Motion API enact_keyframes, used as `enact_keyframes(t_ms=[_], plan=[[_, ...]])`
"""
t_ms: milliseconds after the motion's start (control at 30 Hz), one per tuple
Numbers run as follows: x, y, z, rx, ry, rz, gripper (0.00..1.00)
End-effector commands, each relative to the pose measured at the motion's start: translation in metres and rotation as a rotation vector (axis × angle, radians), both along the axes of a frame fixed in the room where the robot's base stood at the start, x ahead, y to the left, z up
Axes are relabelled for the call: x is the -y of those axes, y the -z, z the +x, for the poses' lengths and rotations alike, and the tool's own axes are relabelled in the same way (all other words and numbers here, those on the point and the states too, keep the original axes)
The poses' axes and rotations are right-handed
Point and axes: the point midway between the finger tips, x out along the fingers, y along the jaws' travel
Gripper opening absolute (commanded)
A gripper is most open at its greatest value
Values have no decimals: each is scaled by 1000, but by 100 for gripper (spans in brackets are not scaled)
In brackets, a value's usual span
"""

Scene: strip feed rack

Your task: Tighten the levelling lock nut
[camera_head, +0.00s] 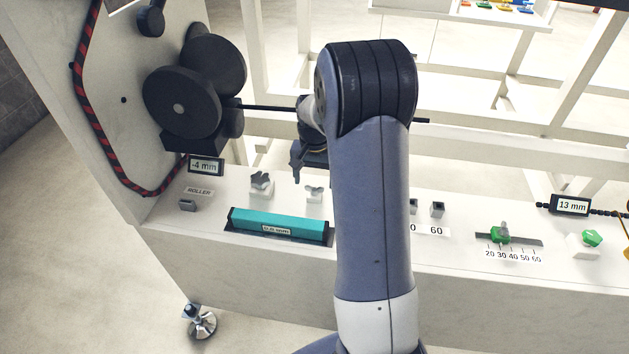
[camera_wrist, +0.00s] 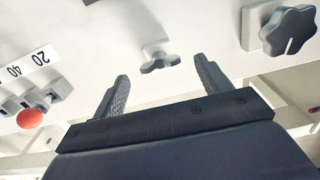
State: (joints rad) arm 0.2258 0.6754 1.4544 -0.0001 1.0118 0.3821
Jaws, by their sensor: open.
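A small grey wing nut (camera_head: 314,192) sits on a white block on the bench top, just right of a dark star knob (camera_head: 261,180); it looks like the lock nut. In the wrist view, the wing nut (camera_wrist: 159,62) lies ahead of and between the fingertips of my gripper (camera_wrist: 160,70), apart from them, with the star knob (camera_wrist: 288,30) to the right. My gripper is open and empty. In the head view, one dark finger (camera_head: 297,160) shows beside my arm, which hides the rest.
A teal level bar (camera_head: 280,226) with a small readout lies in front of the knobs. Black rollers (camera_head: 185,100) and a "-4 mm" display (camera_head: 206,166) stand behind left. A levelling foot (camera_head: 200,322) is below. A red ball knob (camera_wrist: 30,118) shows left in the wrist view.

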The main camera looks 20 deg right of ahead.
Motion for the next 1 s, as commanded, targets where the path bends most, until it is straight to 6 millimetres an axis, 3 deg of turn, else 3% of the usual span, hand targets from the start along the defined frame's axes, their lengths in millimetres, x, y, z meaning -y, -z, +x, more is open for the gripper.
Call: enact_keyframes(t_ms=[200, 400, 600, 1000], plan=[[0, -48, 1, 5, 0, -1, 73], [0, -80, 1, 4, 0, -1, 73], [0, -91, 0, 1, 0, -1, 73], [0, -86, 0, -1, 0, 0, 73]])
